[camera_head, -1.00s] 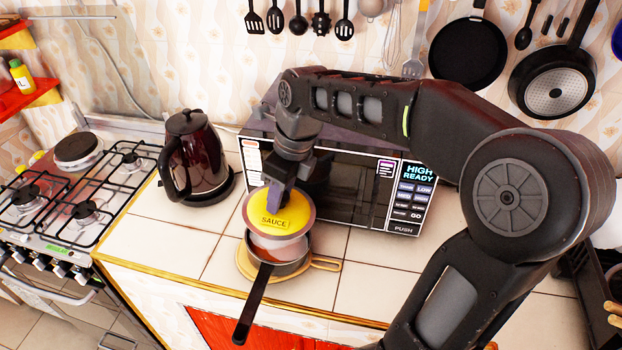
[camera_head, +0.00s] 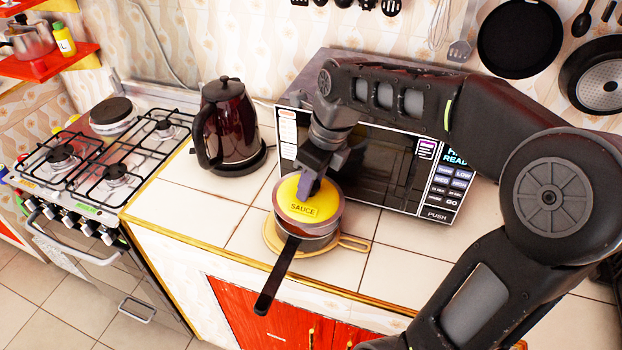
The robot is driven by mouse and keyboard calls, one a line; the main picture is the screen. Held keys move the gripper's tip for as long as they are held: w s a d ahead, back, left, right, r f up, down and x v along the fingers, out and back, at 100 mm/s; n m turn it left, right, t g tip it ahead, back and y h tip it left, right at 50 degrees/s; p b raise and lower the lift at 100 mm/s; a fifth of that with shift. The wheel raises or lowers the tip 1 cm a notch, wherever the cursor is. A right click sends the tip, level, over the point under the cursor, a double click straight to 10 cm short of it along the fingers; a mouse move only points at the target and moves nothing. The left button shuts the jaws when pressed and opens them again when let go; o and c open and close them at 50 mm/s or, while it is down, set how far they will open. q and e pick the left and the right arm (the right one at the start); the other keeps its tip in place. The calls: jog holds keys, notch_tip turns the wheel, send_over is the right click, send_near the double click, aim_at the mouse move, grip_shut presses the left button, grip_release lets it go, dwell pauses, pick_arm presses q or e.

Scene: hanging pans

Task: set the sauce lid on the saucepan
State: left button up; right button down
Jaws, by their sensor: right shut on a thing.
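The yellow sauce lid (camera_head: 296,211), marked "SAUCE", is over the saucepan (camera_head: 312,245) in the head view. It looks roughly level and centred on the pan. I cannot tell whether its rim rests on the pan or hovers just above. The saucepan stands on a round wooden board, its dark handle (camera_head: 277,278) pointing toward the counter's front edge. My right gripper (camera_head: 308,188) comes down from above and is shut on the lid's top; the lid's grip is mostly hidden by it. My left gripper is not in view.
A microwave (camera_head: 345,173) stands close behind the pan, and a dark kettle (camera_head: 228,128) is to the left. The wooden board (camera_head: 357,244) lies beneath the pan. A gas stove (camera_head: 105,165) is at far left. Tiles left of the pan are clear.

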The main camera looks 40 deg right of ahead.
aim_at(311, 194)
jog(key=shift+s+b+x, duration=0.15)
jog(key=shift+b+x, duration=0.25)
jog(key=shift+x, duration=0.3)
jog(key=shift+s+b+x, duration=0.15)
jog(key=shift+b+x, duration=0.2)
jog(key=shift+x, duration=0.35)
jog(key=shift+d+f, duration=0.15)
jog(key=shift+f, duration=0.2)
jog(key=c, duration=0.9)
grip_release()
jog(key=shift+r, duration=0.1)
jog(key=v, duration=0.7)
jog(key=shift+r, duration=0.3)
